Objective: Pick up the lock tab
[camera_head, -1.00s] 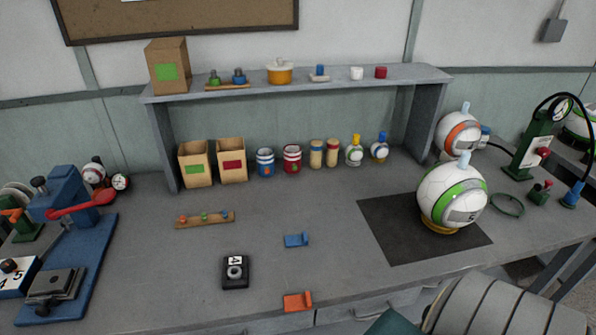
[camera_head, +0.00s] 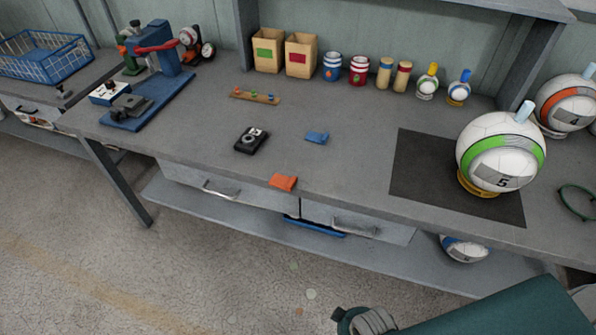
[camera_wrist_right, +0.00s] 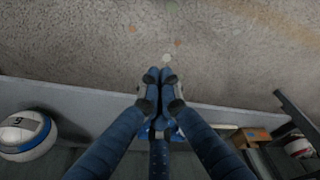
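Two small L-shaped tabs lie on the grey bench in the head view; I cannot tell which one is the lock tab. The orange tab (camera_head: 283,182) lies at the bench's front edge. The blue tab (camera_head: 317,137) lies farther back and slightly right. My right gripper (camera_wrist_right: 159,76) shows in the right wrist view with its fingers together and nothing visible between them, over the floor and away from both tabs. Part of my right arm shows at the lower right of the head view. My left gripper is not in view.
A black device (camera_head: 251,140) sits left of the blue tab. A green-striped ball (camera_head: 500,150) stands on a dark mat (camera_head: 420,180) at right. A blue press (camera_head: 150,85) stands at left. Drawers (camera_head: 355,220) and a lower shelf (camera_head: 215,212) are below the bench edge.

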